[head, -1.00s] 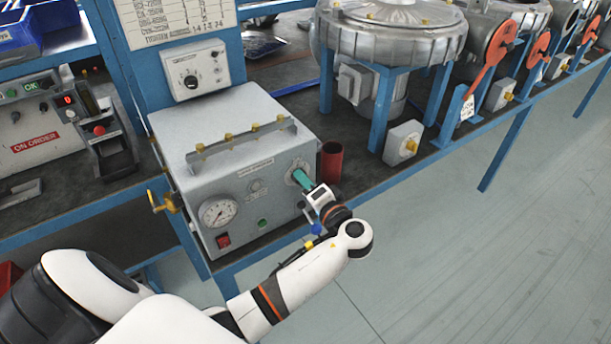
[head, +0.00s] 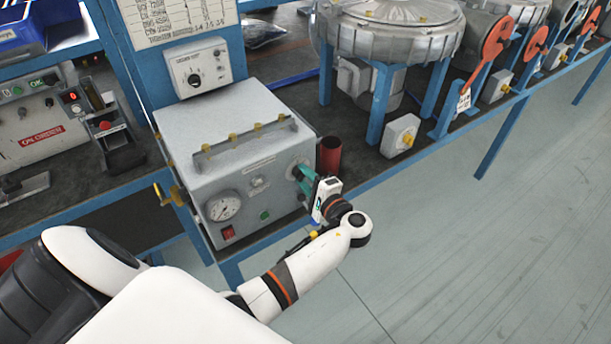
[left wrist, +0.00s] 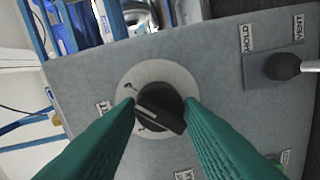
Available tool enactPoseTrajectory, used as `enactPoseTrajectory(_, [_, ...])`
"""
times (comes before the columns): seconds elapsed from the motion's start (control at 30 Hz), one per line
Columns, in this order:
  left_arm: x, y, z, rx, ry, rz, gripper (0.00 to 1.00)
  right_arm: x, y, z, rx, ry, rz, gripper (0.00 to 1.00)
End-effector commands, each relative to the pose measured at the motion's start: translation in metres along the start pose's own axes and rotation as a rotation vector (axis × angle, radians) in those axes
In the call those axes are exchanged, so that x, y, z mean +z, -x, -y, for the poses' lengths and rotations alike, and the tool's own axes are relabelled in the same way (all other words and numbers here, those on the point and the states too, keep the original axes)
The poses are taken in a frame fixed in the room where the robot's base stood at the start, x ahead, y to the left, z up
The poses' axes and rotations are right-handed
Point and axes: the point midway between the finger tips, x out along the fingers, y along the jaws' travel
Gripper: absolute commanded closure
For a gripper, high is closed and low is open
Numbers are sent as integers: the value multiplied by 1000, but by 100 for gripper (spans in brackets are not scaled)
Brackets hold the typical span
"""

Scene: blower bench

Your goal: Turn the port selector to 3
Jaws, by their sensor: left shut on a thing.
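The port selector is a black knob (left wrist: 160,107) on a round pale dial (left wrist: 150,78) on the grey box's front panel. In the head view the dial (head: 299,169) is partly hidden by my gripper. The green fingers of my left gripper (left wrist: 161,106) are closed on the knob from both sides; the gripper also shows in the head view (head: 301,176). The knob's bar sits slantwise in the wrist view. A few dial marks show, but I cannot read the pointed number for sure. My right gripper is in neither view.
The grey box (head: 230,130) also carries a gauge (head: 223,206), a red switch (head: 228,232) and a green button (head: 265,215). A dark lever (left wrist: 284,66) by HOLD and VENT labels is near the selector. A red cup (head: 330,155) stands close beside my gripper.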

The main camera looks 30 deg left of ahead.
Motion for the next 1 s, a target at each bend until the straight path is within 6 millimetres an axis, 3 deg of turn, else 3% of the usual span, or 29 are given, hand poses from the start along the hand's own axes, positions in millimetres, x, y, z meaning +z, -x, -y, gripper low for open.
enactPoseTrajectory(0.4, [0,0,-2,3,-7,0,89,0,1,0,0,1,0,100])
enactPoseTrajectory(0.43, [0,0,-2,3,-7,0,64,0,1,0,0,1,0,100])
enactPoseTrajectory(0.57, [0,0,-2,2,-7,0,46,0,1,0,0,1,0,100])
enactPoseTrajectory(0.87, [0,2,0,1,-7,0,46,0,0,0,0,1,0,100])
enactPoseTrajectory(1.0, [1,16,2,0,-5,3,46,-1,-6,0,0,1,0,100])
